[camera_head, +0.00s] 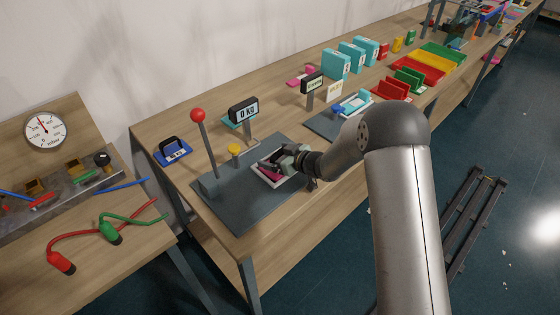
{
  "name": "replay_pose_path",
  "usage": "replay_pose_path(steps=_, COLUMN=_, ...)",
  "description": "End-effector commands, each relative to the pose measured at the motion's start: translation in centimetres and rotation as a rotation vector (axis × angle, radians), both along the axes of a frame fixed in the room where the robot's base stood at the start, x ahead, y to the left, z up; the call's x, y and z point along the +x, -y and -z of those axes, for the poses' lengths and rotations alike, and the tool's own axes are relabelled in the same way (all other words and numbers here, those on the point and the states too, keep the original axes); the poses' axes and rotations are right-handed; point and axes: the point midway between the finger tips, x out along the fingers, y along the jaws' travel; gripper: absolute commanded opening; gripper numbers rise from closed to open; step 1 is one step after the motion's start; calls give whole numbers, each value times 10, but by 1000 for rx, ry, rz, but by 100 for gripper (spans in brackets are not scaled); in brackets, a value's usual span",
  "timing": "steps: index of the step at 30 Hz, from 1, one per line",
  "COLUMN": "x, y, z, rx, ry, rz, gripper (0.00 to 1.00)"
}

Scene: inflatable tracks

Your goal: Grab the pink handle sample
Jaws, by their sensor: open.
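My gripper (269,163) is at the end of my arm, low over a white-rimmed holder (283,185) on a dark grey plate. Its jaws are open. A small pink patch (271,175) shows inside the holder, just below the fingers. The fingers hide much of it, so I cannot tell its full shape or whether they touch it. Another pink item (299,76) lies farther back on the table near the wall, well apart from my gripper.
On the plate (233,205) stand a red-knobbed lever (198,116) and a yellow knob (233,150). A "0 KG" display (243,110) is behind. A blue handled piece (173,151) lies left. Teal boxes (336,65) and colored trays (428,66) stand farther along.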

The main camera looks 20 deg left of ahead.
Motion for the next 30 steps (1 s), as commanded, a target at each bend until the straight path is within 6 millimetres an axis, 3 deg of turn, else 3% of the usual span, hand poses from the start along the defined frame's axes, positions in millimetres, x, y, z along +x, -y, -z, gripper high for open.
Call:
replay_pose_path(steps=8, x=2, y=-3, z=1, rx=-1, ry=1, rz=1, gripper=93)
replay_pose_path(steps=12, x=2, y=-3, z=2, rx=-1, ry=1, rz=1, gripper=54)
replay_pose_path(steps=14, x=2, y=-3, z=1, rx=-1, ry=1, rz=1, gripper=42)
replay_pose_path(steps=25, x=2, y=-3, z=-3, rx=1, ry=3, rz=0, gripper=42)
replay_pose_path(steps=30, x=2, y=-3, z=-21, rx=1, ry=4, rz=0, gripper=42)
